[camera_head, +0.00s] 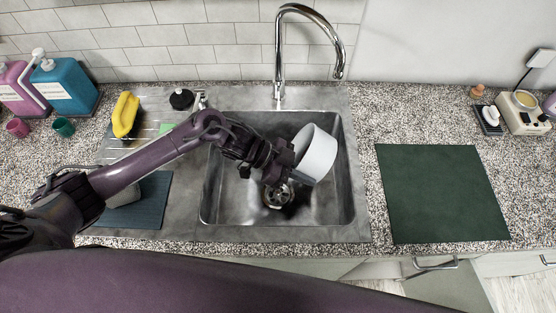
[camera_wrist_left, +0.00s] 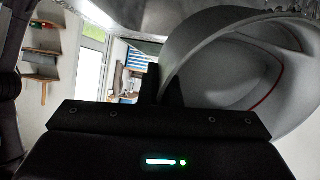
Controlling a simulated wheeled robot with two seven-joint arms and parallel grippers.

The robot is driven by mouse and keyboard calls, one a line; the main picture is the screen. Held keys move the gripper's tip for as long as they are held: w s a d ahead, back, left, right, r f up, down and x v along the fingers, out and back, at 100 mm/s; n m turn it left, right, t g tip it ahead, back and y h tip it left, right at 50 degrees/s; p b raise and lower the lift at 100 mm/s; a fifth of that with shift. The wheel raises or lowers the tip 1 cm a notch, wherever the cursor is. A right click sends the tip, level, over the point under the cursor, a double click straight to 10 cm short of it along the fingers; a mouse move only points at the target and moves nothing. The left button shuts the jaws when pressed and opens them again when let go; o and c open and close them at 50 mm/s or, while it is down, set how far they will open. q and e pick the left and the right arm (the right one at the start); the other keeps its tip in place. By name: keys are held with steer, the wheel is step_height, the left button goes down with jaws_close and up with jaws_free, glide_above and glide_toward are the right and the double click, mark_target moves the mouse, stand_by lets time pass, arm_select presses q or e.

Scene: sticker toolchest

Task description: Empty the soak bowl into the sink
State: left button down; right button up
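The soak bowl (camera_head: 316,154) is white and hangs tilted well over on its side above the right part of the steel sink (camera_head: 228,190). My left gripper (camera_head: 293,166) reaches in from the left and is shut on the bowl's wall. In the left wrist view the bowl (camera_wrist_left: 220,75) fills the right side, with its grey inside and a thin red line showing. One dark finger stands against its wall. I see no water pouring, and I cannot tell whether anything is left inside. The drain (camera_head: 277,196) shows below the gripper. My right gripper is not in view.
A chrome tap (camera_head: 279,60) arches behind the sink. A yellow sponge-like thing (camera_head: 126,114) and a dark blue mat (camera_head: 150,203) lie left of it. Pink and teal bottles (camera_head: 64,86) stand far left. A bare dark green mat (camera_head: 440,192) lies right of the sink.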

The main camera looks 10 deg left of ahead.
arm_select(q)
steer(key=shift+a+r+h+b, duration=0.55)
steer(key=shift+r+h+b, duration=0.05)
steer(key=shift+h+b, duration=0.4)
stand_by(0.4)
steer(key=shift+w+a+r+h+b, duration=0.1)
steer(key=shift+a+r+h+b, duration=0.1)
steer(key=shift+a+h+b, duration=0.35)
steer(key=shift+w+a+r+h+b, duration=0.1)
steer(key=shift+a+r+h+b, duration=0.1)
steer(key=shift+a+h+b, duration=0.3)
steer(key=shift+a+r+h+b, duration=0.25)
steer(key=shift+a+h+b, duration=0.2)
steer(key=shift+h+b, duration=0.15)
steer(key=shift+a+r+h+b, duration=0.2)
steer(key=shift+a+h+b, duration=0.25)
steer(key=shift+b, duration=0.25)
stand_by(0.7)
steer(key=shift+a+r+g+h+b, duration=0.15)
steer(key=shift+a+h+b, duration=0.5)
steer(key=shift+b, duration=0.25)
steer(key=shift+a+r+g+h+b, duration=0.15)
steer(key=shift+a+h+b, duration=0.25)
steer(key=shift+h+b, duration=0.45)
